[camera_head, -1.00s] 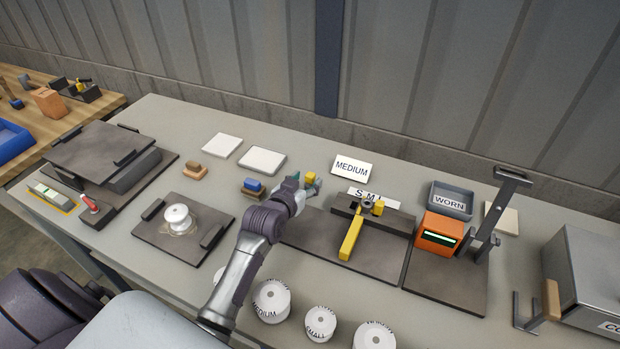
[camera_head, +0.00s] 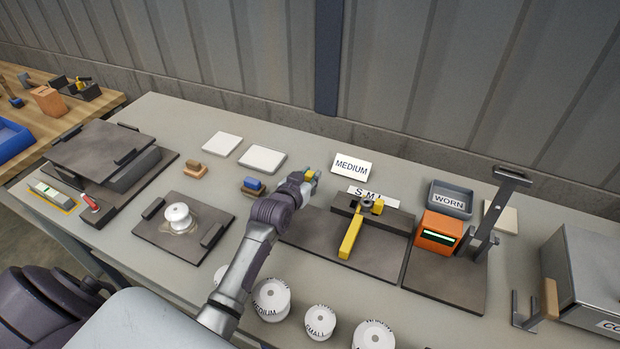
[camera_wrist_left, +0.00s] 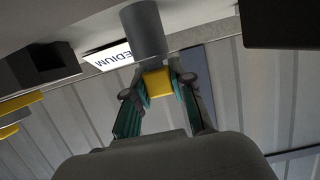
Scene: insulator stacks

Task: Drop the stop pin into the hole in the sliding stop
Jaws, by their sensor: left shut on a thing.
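My left gripper (camera_head: 310,180) is shut on the stop pin, whose yellow part (camera_wrist_left: 158,82) sits between the fingertips in the left wrist view. A thick grey cylinder (camera_wrist_left: 145,30) extends from the yellow part beyond the fingers. In the head view only a bit of yellow (camera_head: 310,173) shows at the gripper, above the table. The sliding stop (camera_head: 367,203) appears to be the small dark piece with a round opening on the dark gauge block, next to a yellow block (camera_head: 378,207). It is right of my gripper and apart from it. My right gripper is out of view.
A yellow bar (camera_head: 351,239) juts forward from the gauge block over its dark plate (camera_head: 385,253). A MEDIUM card (camera_head: 351,167) stands behind. An orange box (camera_head: 439,233) and upright stand (camera_head: 487,225) are to the right. White spools (camera_head: 271,300) line the front edge.

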